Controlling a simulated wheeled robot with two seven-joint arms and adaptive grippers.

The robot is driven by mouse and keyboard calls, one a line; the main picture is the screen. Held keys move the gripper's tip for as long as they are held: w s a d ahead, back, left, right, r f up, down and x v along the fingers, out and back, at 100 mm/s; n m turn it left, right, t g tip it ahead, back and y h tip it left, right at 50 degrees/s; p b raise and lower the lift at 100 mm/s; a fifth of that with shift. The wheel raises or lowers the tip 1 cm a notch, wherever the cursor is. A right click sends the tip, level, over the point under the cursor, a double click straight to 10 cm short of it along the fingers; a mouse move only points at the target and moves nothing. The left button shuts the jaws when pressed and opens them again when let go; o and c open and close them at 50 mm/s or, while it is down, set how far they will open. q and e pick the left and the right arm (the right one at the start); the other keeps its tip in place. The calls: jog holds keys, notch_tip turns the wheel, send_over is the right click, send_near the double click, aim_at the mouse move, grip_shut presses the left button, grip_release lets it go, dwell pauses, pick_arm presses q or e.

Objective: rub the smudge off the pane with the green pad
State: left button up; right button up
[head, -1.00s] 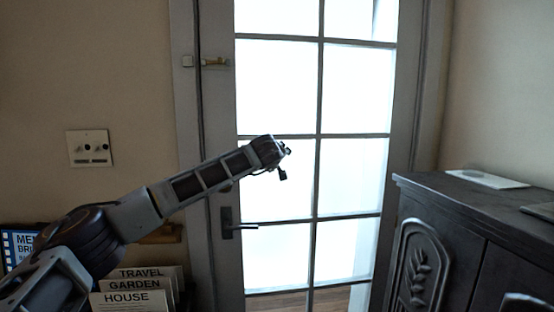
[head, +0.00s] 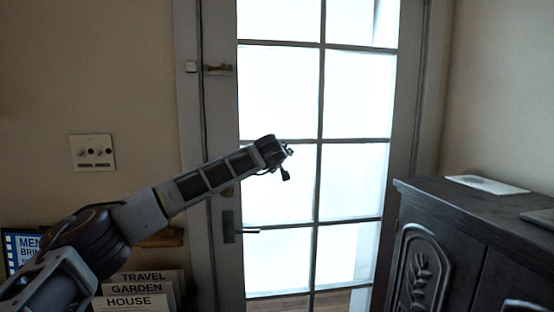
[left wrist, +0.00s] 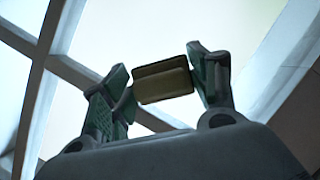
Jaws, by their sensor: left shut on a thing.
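My left gripper (head: 288,153) is in front of the glazed door, over its bright middle panes (head: 279,182) in the head view. In the left wrist view its two fingers are closed on the pad (left wrist: 162,86), a small block that looks olive green in the dim light. Bright glass and the door's bars lie beyond it in that view. I cannot tell whether the pad touches the glass. No smudge can be made out on the bright panes. My right gripper is in neither view.
A door handle (head: 236,233) sticks out below my left arm. A dark carved cabinet (head: 470,240) stands at the right with a pale flat item (head: 486,184) on top. Books (head: 138,293) stand at the lower left. A switch plate (head: 92,152) is on the wall.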

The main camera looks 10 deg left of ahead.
pick_arm(q)
jog(key=shift+w+d+r, duration=0.15)
jog(key=shift+d+r, duration=0.05)
jog(key=shift+d, duration=0.4)
jog(key=shift+w+d+r, duration=0.15)
jog(key=shift+d, duration=0.45)
jog(key=shift+w+d+r, duration=0.15)
jog(key=shift+d+r, duration=0.05)
jog(key=shift+d, duration=0.5)
jog(key=shift+s+d+f, duration=0.15)
jog(key=shift+d+f, duration=0.1)
jog(key=shift+s+d+b, duration=0.2)
jog(key=shift+s+b, duration=0.05)
jog(key=shift+b, duration=0.25)
jog(key=shift+s+d+f+b, duration=0.2)
jog(key=shift+s+b, duration=0.65)
jog(key=shift+s, duration=0.35)
jog(key=shift+s+d+f+b, duration=0.1)
jog(key=shift+s+d+b, duration=0.1)
jog(key=shift+s+b, duration=0.8)
jog(key=shift+s, duration=0.25)
jog(key=shift+s+d+b, duration=0.25)
jog(key=shift+s+b, duration=0.25)
jog(key=shift+s, duration=0.2)
jog(key=shift+s+d+b, duration=0.2)
jog(key=shift+s+b, duration=0.25)
jog(key=shift+s, duration=0.2)
